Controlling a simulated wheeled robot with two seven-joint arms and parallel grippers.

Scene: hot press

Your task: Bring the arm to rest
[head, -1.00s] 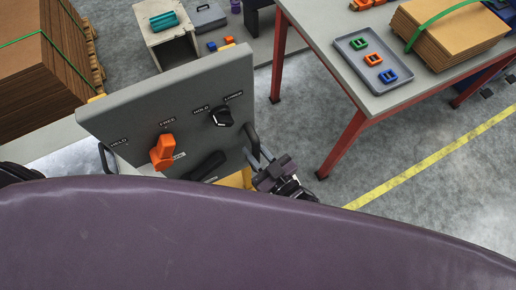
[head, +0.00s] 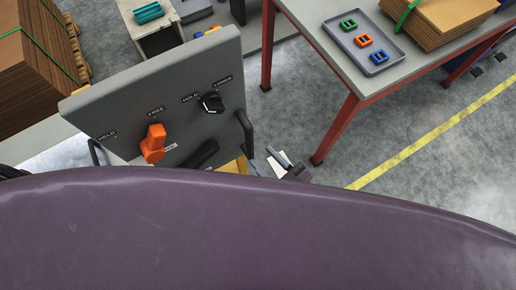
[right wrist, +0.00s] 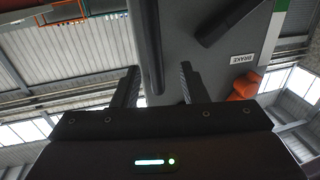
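My right gripper (head: 280,156) shows in the head view just right of the grey control panel (head: 105,105), its rear part hidden by the purple curved surface in front. In the right wrist view, my right gripper (right wrist: 158,68) is open, its two fingers apart. The panel's black side handle (right wrist: 146,40) runs between the fingers in that picture, beyond the tips; I see no grip on it. The same handle (head: 244,132) is left of the gripper in the head view, with a gap. My left gripper is not in view.
A red-legged table (head: 335,75) with a grey tray (head: 376,64) stands at the right. Bare floor lies between panel and table.

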